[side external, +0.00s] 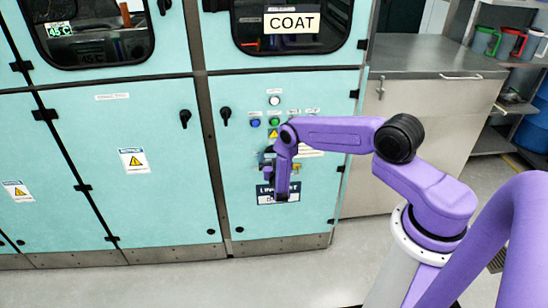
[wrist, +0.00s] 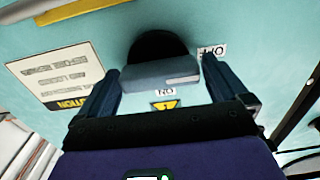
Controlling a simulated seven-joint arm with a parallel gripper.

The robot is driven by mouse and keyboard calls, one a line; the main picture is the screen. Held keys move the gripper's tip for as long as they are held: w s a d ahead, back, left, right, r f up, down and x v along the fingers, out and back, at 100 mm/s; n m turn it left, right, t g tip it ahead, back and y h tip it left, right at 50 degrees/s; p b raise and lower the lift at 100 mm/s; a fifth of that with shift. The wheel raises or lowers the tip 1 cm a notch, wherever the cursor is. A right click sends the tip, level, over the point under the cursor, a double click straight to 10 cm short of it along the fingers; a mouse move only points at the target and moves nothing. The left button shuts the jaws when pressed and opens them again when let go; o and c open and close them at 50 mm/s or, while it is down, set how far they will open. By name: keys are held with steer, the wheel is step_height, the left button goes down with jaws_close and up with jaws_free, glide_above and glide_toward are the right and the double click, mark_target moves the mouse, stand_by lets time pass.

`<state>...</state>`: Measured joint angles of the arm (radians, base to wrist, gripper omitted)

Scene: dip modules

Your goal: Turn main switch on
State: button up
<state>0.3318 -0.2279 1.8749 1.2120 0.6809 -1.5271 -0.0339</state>
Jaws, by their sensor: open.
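In the wrist view the main switch, a dark round knob with a blue-grey handle bar (wrist: 160,74), sits on the pale teal panel. A small ON label (wrist: 165,92) is below the knob and an OFF label (wrist: 212,51) is to its right, both upside down. A pale line marks the right part of the bar, which lies nearly level in the picture. My gripper (wrist: 160,66) is open, with one finger on each side of the knob; I cannot tell whether they touch it. In the side external view my gripper (side external: 281,192) hangs before the panel and largely hides the switch.
Blue and green buttons (side external: 274,122) and a white one (side external: 274,101) are above the switch area. A black door handle (side external: 226,116) sticks out to the left. A steel counter (side external: 430,62) stands to the right. The floor in front is clear.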

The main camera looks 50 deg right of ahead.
steer(key=shift+w+d, duration=0.2)
steer(key=c, duration=0.8)
steer(key=shift+m, duration=0.3)
steer(key=m, duration=0.6)
steer(key=shift+s+d, duration=0.1)
steer(key=m, duration=0.6)
steer(key=shift+f+m, duration=0.15)
steer(key=shift+m, duration=0.25)
